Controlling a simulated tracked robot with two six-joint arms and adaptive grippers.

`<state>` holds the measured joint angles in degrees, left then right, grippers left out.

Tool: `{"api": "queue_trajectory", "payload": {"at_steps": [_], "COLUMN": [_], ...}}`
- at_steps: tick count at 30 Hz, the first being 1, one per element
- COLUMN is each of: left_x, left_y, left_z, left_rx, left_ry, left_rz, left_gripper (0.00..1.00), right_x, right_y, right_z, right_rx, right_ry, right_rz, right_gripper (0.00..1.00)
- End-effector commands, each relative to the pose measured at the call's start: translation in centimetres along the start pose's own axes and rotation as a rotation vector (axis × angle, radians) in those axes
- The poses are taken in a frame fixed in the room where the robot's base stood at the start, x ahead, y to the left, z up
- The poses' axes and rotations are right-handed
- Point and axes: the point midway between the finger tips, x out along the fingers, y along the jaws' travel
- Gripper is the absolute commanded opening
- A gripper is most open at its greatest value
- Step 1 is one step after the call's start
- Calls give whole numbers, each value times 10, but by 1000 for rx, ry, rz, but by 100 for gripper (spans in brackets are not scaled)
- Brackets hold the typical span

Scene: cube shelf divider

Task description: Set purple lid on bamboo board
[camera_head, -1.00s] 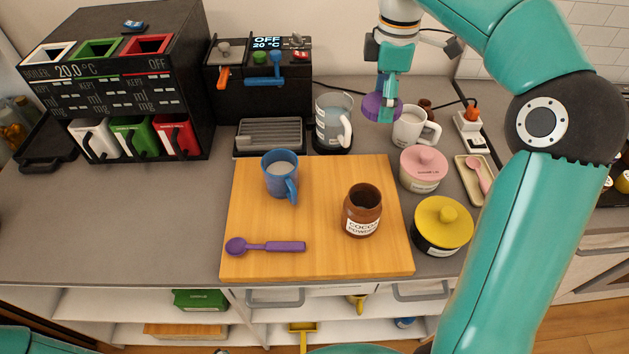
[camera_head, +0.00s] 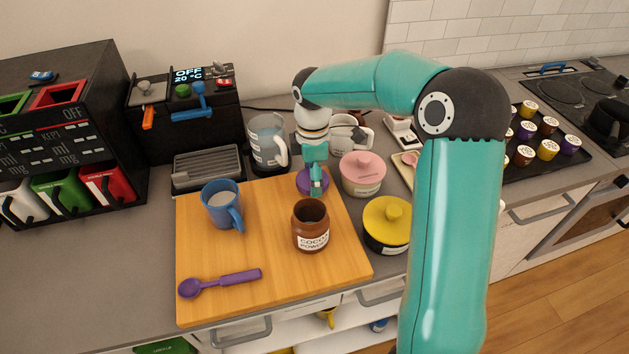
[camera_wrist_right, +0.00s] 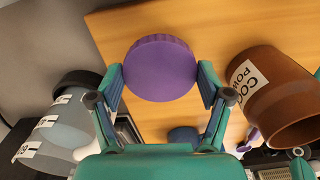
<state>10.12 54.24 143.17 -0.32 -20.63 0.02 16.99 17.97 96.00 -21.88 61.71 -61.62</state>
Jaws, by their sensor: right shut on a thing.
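The purple lid (camera_head: 306,182) is between the fingers of my right gripper (camera_head: 317,180), at the back right part of the bamboo board (camera_head: 255,282). In the right wrist view both fingers of the right gripper (camera_wrist_right: 160,88) are shut on the sides of the purple lid (camera_wrist_right: 160,68), with the board (camera_wrist_right: 115,30) behind it. I cannot tell whether the lid touches the board. The open brown cocoa jar (camera_head: 311,226) stands upright on the board in front of the lid. My left gripper is not in view.
A blue mug (camera_head: 222,206) and a purple spoon (camera_head: 220,283) are on the board. A pink-lidded pot (camera_head: 362,174) and a yellow-lidded pot (camera_head: 387,224) stand right of it. A glass kettle (camera_head: 267,146) stands behind. The board's middle is clear.

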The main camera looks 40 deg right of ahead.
Motion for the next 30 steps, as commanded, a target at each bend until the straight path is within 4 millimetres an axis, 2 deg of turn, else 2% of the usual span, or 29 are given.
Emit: {"api": "queue_trajectory", "payload": {"at_steps": [3,6,17,18,21,30], "left_x": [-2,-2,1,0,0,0], "left_y": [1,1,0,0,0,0], "left_z": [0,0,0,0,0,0], "left_rx": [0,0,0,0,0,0], "left_ry": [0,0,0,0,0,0], "left_rz": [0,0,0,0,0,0], "left_gripper": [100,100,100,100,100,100], "right_x": [18,26,30,28,28,28], "right_y": [0,0,0,0,0,0], "right_z": [0,0,-1,-1,-1,-1], "right_rx": [1,1,-1,-1,-1,-1], "right_ry": [-1,-1,0,0,0,0], "right_rz": [-3,-2,-1,0,-1,-1], "right_gripper": [27,27,27,84,100,100]}}
